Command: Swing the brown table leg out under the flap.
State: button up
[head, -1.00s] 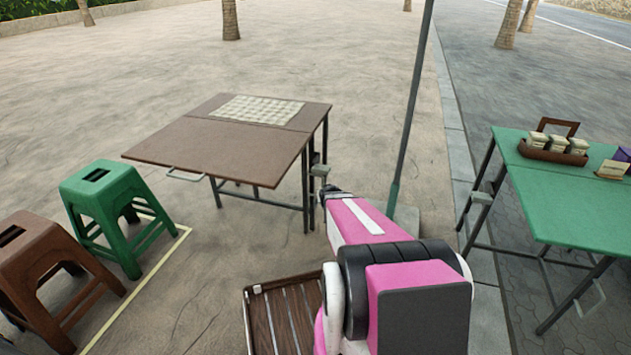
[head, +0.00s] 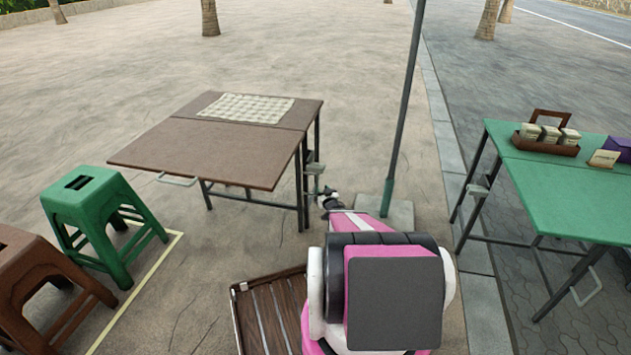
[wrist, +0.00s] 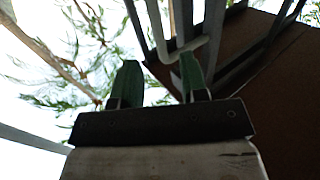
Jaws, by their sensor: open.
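The brown table (head: 190,150) stands left of centre in the head view, its near flap (head: 200,155) looking level with the rest of the top. Dark legs (head: 304,190) stand close together at its right side; which one swings is hard to tell. My gripper (head: 328,200) is small beside these legs, partly hidden by my arm. In the wrist view my gripper (wrist: 159,72) is open, green fingertips apart, beneath the brown underside (wrist: 285,110). A pale bent bar (wrist: 156,35) and dark metal bars (wrist: 213,30) lie just beyond the fingertips; whether the bar is between them is unclear.
A green stool (head: 95,205) and a brown stool (head: 35,280) stand at left beside a yellow line. A pole (head: 402,110) rises right of my gripper. A green table (head: 570,190) with boxes stands at right. Paving behind the brown table is clear.

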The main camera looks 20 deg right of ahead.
jog(key=w, duration=0.9)
grip_shut()
